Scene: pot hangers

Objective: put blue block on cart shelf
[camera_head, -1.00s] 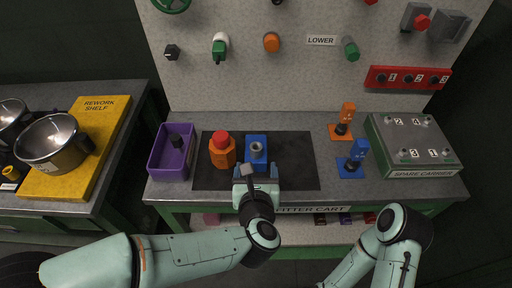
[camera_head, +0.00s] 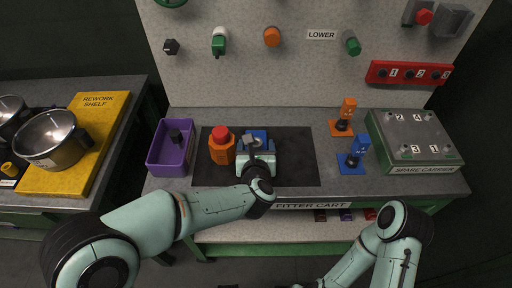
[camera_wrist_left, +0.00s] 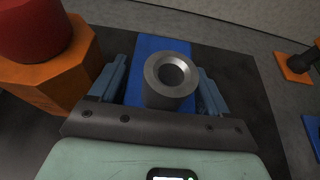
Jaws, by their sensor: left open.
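The blue block (camera_head: 259,134), with a grey metal ring on top, stands on the dark mat of the cart top, just right of an orange hexagonal block with a red top (camera_head: 221,150). My left gripper (camera_head: 256,146) is over the blue block and partly hides it. In the left wrist view the blue block (camera_wrist_left: 152,46) lies between the two open fingers (camera_wrist_left: 160,84); whether they touch it I cannot tell. The lower cart shelf (camera_head: 270,232) shows under the "FITTER CART" front edge. My right arm is at the bottom right; its gripper is out of frame.
A purple bin (camera_head: 170,165) stands left of the mat. Orange (camera_head: 346,115) and blue (camera_head: 357,150) stands and the grey spare carrier (camera_head: 415,140) are on the right. Several small items (camera_head: 345,215) sit on the lower shelf's right part. The mat's right side is clear.

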